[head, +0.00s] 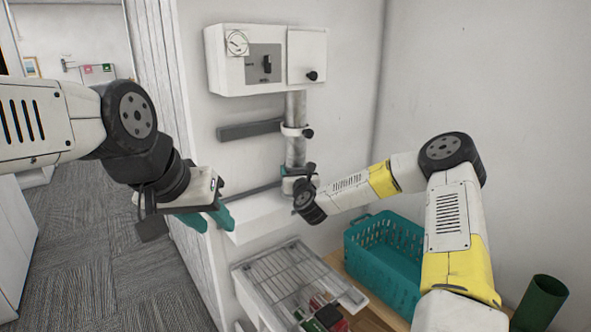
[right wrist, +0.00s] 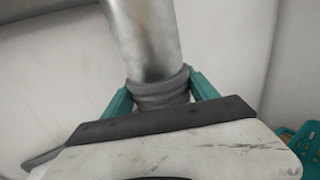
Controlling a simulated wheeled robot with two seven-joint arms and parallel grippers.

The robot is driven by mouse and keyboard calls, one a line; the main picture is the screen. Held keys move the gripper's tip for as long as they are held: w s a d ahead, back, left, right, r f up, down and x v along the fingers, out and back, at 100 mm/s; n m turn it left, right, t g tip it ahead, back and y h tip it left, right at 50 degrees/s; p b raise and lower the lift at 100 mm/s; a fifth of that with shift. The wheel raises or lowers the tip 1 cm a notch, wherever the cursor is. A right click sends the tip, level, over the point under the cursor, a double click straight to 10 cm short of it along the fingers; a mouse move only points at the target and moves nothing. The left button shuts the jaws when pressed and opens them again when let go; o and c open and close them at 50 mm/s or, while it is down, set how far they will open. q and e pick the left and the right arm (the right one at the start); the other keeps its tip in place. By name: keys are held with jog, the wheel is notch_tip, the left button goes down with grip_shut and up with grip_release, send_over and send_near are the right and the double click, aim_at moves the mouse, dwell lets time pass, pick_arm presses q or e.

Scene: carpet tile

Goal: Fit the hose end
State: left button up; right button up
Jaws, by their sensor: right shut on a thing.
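A silver metal pipe (head: 296,105) runs down the wall from under a white box and passes through a white clamp with a black knob (head: 296,131). My right gripper (right wrist: 162,95) is shut on a grey ribbed hose end (right wrist: 160,92), a teal finger on each side. The hose end meets the lower end of the pipe (right wrist: 143,40); how far it is pushed on is hard to tell. In the head view my right wrist mostly hides the hose end. My left gripper (head: 208,219) is empty, its teal fingers apart, left of the pipe near a white ledge.
The white wall box (head: 245,60) has a dial, switch and small door. A grey bar (head: 249,130) is on the wall. Below are a wire-topped tray (head: 285,270), a teal basket (head: 385,260) and a green cylinder (head: 541,303). Carpet lies open at left.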

jog(key=shift+f, duration=0.95)
jog(key=o, duration=1.6)
jog(key=shift+s, duration=0.1)
jog(key=s, duration=0.3)
jog(key=s+d, duration=0.1)
jog(key=s, duration=0.3)
jog(key=shift+s+d, duration=0.2)
jog(key=shift+s, duration=0.05)
